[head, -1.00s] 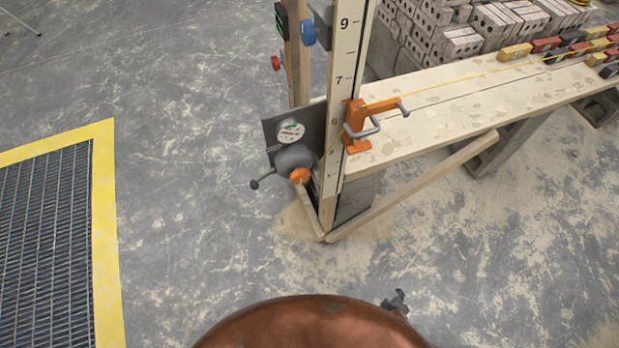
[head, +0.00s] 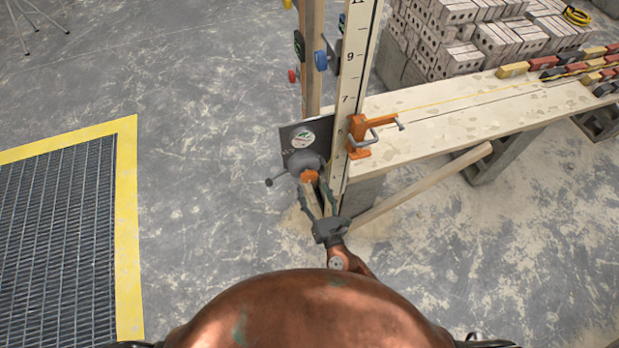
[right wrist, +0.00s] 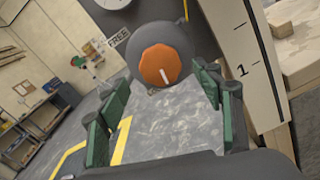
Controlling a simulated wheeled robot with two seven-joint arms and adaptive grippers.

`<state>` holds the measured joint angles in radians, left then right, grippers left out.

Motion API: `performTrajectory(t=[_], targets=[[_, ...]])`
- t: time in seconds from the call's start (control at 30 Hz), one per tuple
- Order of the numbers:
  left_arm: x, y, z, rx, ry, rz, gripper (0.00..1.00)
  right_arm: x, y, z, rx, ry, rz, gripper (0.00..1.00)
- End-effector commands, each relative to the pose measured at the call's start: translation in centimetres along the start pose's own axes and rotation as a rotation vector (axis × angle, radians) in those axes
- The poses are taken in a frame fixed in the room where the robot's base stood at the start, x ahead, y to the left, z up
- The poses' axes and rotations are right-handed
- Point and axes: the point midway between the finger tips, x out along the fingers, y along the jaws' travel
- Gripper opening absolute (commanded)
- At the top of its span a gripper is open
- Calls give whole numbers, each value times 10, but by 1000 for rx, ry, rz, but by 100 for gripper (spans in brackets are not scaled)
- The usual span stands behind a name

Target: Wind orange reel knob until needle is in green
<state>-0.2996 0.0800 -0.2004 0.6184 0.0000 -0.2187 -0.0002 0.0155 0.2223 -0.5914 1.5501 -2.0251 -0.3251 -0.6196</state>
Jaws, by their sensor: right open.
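The orange reel knob (head: 309,176) sits on the front of a grey reel (head: 303,161) beside the upright post. In the right wrist view the knob (right wrist: 160,66) faces me, with a white line on it tilted from upright. The round white gauge (head: 302,138) is on a dark plate above the reel; its needle is too small to read. My right gripper (head: 315,190) is open, its fingers reaching up toward the knob. In the right wrist view its green-padded fingers (right wrist: 160,88) stand apart on either side, just short of the knob. My left gripper is out of view.
The numbered post (head: 346,110) stands close on the right, with an orange clamp (head: 360,135) on the plank (head: 450,115). A "FREE" label (right wrist: 118,38) is near the knob.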

Motion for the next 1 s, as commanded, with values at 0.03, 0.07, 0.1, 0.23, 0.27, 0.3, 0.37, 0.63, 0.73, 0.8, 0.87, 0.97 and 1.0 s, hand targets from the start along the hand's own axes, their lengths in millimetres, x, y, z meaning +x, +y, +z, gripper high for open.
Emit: performTrajectory(t=[0.03, 0.07, 0.1, 0.23, 0.27, 0.3, 0.37, 0.63, 0.73, 0.8, 0.87, 0.97, 1.0], targets=[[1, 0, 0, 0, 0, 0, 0, 10, 0, 0, 1, -2, 0, 60], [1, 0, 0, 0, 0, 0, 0, 15, 0, 1, 1, -3, 0, 60], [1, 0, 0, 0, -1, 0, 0, 21, 0, 0, 1, -2, -1, 60], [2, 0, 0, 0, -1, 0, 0, 39, 0, 0, 3, -1, -1, 60], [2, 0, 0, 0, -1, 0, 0, 42, 0, 0, 3, -1, -1, 60], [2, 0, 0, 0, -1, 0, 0, 46, -1, 0, 3, -1, -2, 60], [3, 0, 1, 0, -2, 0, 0, 50, -1, 0, 3, -1, -3, 60], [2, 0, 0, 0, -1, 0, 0, 54, -1, 0, 3, 0, -2, 60], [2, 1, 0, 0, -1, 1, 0, 54, -1, 0, 4, 0, -3, 58], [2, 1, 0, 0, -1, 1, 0, 54, -1, 0, 4, 0, -3, 53], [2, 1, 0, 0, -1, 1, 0, 54, -1, 0, 4, 0, -3, 49], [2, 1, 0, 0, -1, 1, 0, 54, -1, 0, 4, 0, -3, 42], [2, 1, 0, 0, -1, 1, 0, 53, -1, 0, 4, 0, -3, 40]])
